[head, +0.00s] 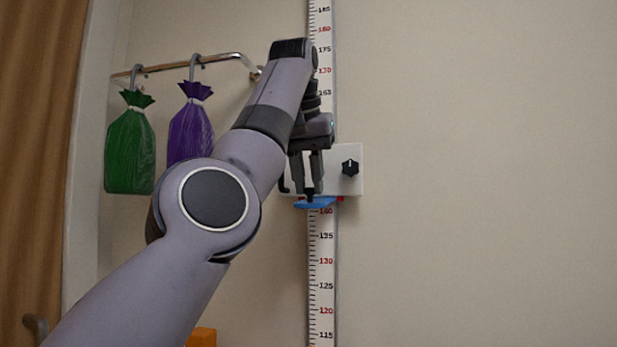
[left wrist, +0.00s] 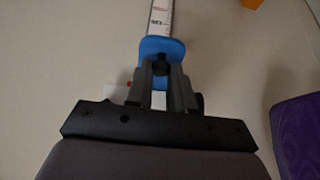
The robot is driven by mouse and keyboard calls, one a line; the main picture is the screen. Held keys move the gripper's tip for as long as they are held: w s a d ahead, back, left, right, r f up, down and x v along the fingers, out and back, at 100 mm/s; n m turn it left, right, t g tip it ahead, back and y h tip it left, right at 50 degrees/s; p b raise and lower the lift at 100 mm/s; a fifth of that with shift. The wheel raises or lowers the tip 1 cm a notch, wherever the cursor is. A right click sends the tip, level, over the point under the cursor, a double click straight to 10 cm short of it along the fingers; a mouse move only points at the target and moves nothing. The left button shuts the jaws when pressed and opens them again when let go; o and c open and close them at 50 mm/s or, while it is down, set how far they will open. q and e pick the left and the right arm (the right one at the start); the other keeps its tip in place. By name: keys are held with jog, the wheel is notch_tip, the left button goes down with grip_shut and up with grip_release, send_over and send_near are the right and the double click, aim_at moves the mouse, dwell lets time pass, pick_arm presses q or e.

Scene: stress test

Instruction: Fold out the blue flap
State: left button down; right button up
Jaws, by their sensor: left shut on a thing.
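The blue flap (head: 316,203) is at the lower edge of a white slider box (head: 349,184) on a vertical measuring scale (head: 321,260). In the head view the flap looks thin and juts out from the box. My left gripper (head: 309,192) points down from above, with its fingertips at the flap. In the left wrist view the blue flap (left wrist: 161,48) shows its broad face beyond the fingertips. My left gripper (left wrist: 161,66) is shut on a small dark piece at the flap, perhaps its knob. My right gripper is not in view.
A black knob (head: 350,168) sits on the box's right side. A green bag (head: 130,150) and a purple bag (head: 191,130) hang from a metal rail (head: 190,64) at the left. An orange thing (head: 202,337) shows at the bottom. The wall at right is clear.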

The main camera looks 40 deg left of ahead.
pick_arm(q)
jog(key=c, duration=1)
grip_release()
jog(key=p+v, duration=0.3)
jog(key=v, duration=0.4)
jog(key=shift+s, duration=0.1)
